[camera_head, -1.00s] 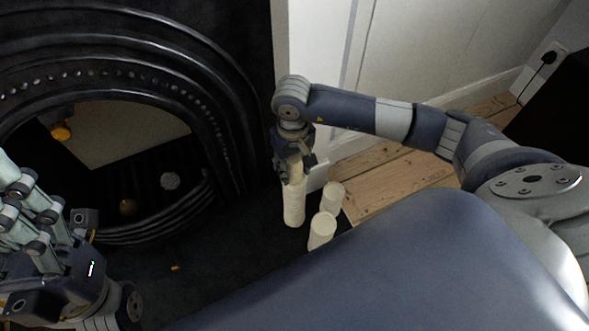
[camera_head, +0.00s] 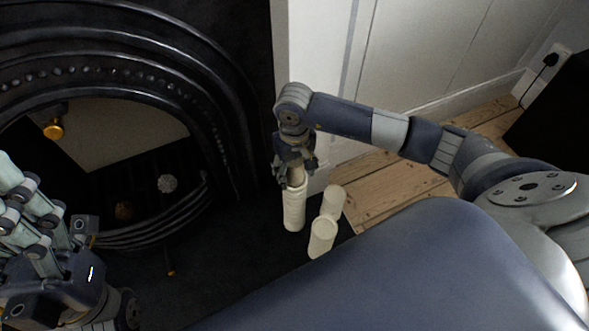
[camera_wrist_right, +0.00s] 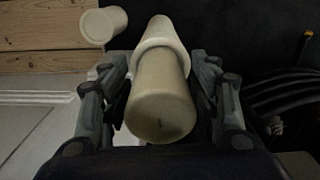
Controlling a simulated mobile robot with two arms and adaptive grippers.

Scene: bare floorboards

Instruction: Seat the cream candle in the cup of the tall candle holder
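The cream candle (camera_wrist_right: 160,105) stands between the fingers of my right gripper (camera_wrist_right: 160,75) in the right wrist view, its near end facing the camera. Narrow dark gaps show along both sides of it, so the gripper looks slightly open around it. Beyond it is the pale rim of the tall candle holder (camera_wrist_right: 161,50). The candle's far end is at or in this cup; its depth is hidden. In the head view the tall holder (camera_head: 293,212) stands upright below my right gripper (camera_head: 295,172), the candle in line above it. My left gripper (camera_head: 45,235) is at the left edge, away from the candle.
Two shorter cream holders (camera_head: 333,200) and (camera_head: 322,237) stand close to the right of the tall one. A black fireplace (camera_head: 225,110) is at the left, a white wall (camera_head: 420,60) behind. Dark hearth floor lies open to the left of the holders.

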